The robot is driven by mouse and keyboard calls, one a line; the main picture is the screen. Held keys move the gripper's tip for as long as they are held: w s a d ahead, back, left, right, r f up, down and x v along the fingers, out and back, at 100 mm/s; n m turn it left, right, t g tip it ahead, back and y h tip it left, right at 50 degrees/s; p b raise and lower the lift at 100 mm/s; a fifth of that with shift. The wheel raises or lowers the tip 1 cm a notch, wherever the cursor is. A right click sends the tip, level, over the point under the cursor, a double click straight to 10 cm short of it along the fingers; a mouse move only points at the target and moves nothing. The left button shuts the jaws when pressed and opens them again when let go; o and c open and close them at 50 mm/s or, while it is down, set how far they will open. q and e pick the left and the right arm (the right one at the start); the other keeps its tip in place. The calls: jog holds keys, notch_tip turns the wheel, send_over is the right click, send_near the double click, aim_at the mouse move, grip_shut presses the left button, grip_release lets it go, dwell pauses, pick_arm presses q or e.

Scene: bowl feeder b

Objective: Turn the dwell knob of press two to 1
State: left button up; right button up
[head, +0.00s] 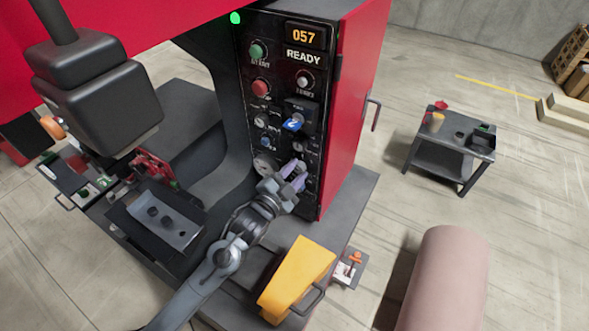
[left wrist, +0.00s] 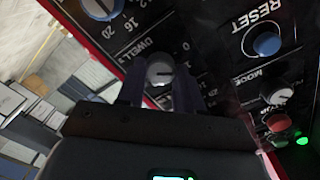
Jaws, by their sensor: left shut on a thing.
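The dwell knob (left wrist: 160,70) is a small round grey knob with a dark pointer line, beside the lettering "DWELL s" on the dark control panel. In the left wrist view its pointer line runs toward the right; its setting is hard to read. My left gripper (head: 294,177) is at the lower part of the panel (head: 313,72) in the head view. Its two dark fingers (left wrist: 160,88) lie on either side of the dwell knob and are shut on it. In the head view the gripper hides the knob. My right gripper is not in view.
A blue reset button (left wrist: 266,44), a mode knob (left wrist: 277,92) and a larger blue dial (left wrist: 101,6) are close by on the panel. The display (head: 305,37) reads 057 and READY. A small table (head: 425,159) stands at right.

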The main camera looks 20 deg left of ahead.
pick_arm(q)
jog(key=shift+m, duration=0.6)
jog(key=o, duration=1)
jog(key=shift+o, duration=0.2)
jog(key=shift+s, duration=0.15)
jog(key=shift+s, duration=0.2)
jog(key=s+a, duration=0.2)
jog(key=s, duration=0.8)
jog(key=shift+r, duration=0.15)
